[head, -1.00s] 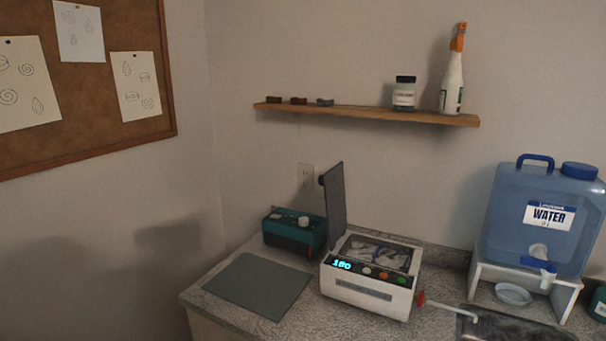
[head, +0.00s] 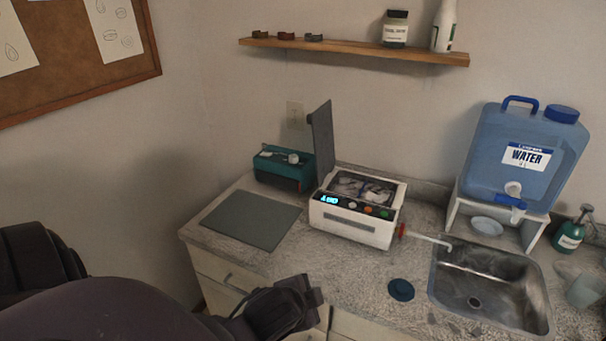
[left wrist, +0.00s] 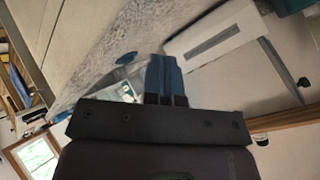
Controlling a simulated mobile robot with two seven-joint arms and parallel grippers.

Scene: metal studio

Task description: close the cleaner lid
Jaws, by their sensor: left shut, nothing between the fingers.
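The cleaner (head: 352,222) is a white box with a lit display and coloured buttons, standing on the counter. Its grey lid (head: 322,140) stands open, upright at the left side of the box. Items lie in the open basin (head: 362,188). My left gripper (head: 318,290) is at the counter's front edge, in front of and below the cleaner, apart from it. In the left wrist view the gripper's fingers (left wrist: 165,80) are together and empty, with the white cleaner body (left wrist: 210,45) beyond. My right gripper is not in view.
A grey mat (head: 252,219) lies left of the cleaner, with a teal device (head: 284,168) behind it. At right are a red-handled spout (head: 403,231), a sink (head: 490,285), a dark blue disc (head: 401,290) and a water tank (head: 525,160). A shelf (head: 350,47) hangs above.

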